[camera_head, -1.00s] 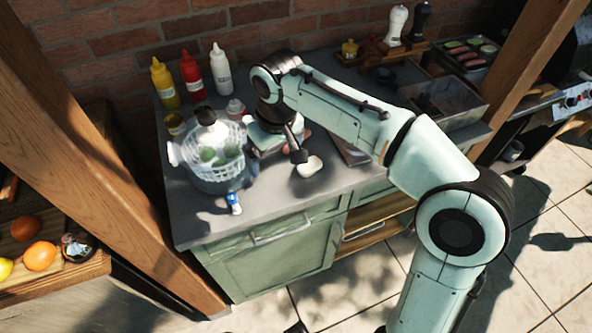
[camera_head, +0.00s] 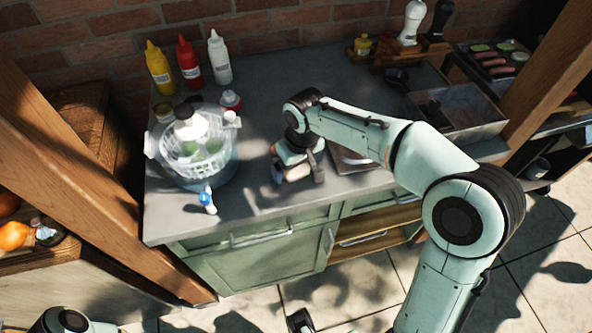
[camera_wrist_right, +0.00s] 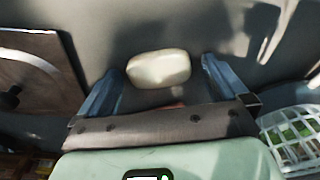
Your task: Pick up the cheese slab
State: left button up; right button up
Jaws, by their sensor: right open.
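The cheese slab is a pale cream, rounded block (camera_wrist_right: 158,68) lying on the grey counter in the right wrist view. My right gripper (camera_wrist_right: 160,66) is open, with one blue finger to each side of the slab. Gaps show between the slab and both fingers. In the head view my right gripper (camera_head: 297,172) is low over the counter near its front edge and largely hides the slab. A small dark part at the bottom edge of the head view may belong to my left gripper, but its jaws cannot be made out.
A clear basket-like bowl (camera_head: 197,155) with green items stands left of the gripper; a small blue-and-white item (camera_head: 207,200) is in front. Sauce bottles (camera_head: 189,63) stand behind. A board (camera_head: 350,158) lies just right of the gripper. A metal bin (camera_head: 455,108) stands farther right.

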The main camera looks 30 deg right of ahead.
jog(key=c, duration=1)
jog(key=shift+r, duration=0.15)
